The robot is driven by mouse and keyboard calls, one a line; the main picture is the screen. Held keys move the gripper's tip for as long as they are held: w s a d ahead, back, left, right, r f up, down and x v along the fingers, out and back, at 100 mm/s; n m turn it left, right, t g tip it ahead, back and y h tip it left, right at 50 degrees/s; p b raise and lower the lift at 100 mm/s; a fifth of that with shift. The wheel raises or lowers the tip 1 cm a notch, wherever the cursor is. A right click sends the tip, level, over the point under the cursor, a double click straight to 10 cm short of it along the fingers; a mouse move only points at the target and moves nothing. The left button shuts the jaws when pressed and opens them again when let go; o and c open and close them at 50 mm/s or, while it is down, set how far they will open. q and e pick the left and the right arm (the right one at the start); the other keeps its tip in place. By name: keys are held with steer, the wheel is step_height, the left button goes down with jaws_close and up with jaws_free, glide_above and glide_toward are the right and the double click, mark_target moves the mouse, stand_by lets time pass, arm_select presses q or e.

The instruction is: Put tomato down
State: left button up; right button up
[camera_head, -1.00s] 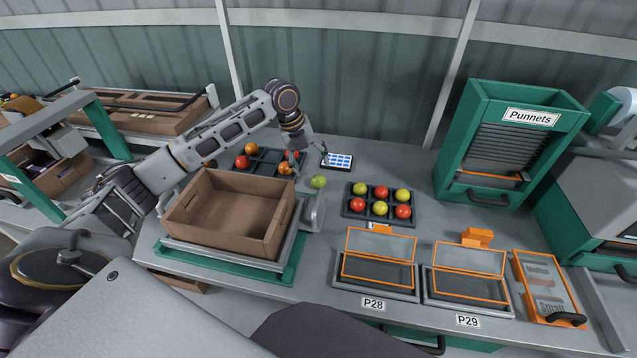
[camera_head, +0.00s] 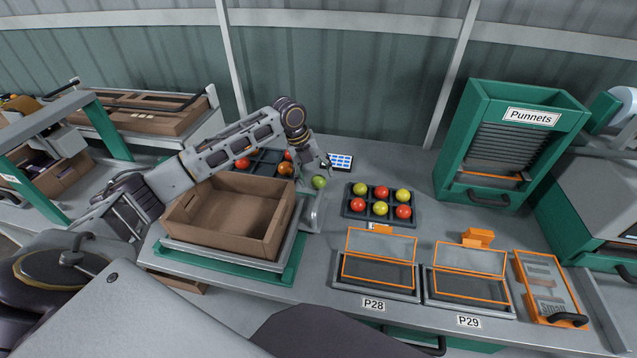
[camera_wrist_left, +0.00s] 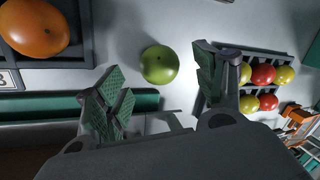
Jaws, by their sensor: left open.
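A green tomato (camera_head: 319,182) rests on the grey bench between the two dark trays, just behind the metal bracket by the scale. In the left wrist view the tomato (camera_wrist_left: 159,64) shows between and beyond my open fingers, with bench visible around it. My left gripper (camera_head: 314,167) is open, just above and behind the tomato in the head view; it also shows in the wrist view (camera_wrist_left: 158,72). I cannot tell whether a finger touches the tomato. My right gripper is not in view.
A cardboard box (camera_head: 190,202) stands on a green-based scale. One dark tray (camera_head: 265,170) holds red and orange tomatoes; another tray (camera_head: 347,211) holds several red and yellow-green ones. A tablet (camera_head: 340,162) lies behind. Framed punnet stations stand in front; a green punnet dispenser (camera_head: 478,95) is at right.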

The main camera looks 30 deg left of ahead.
arm_select(q)
steer(key=shift+x, duration=1.4)
steer(key=c, duration=0.9)
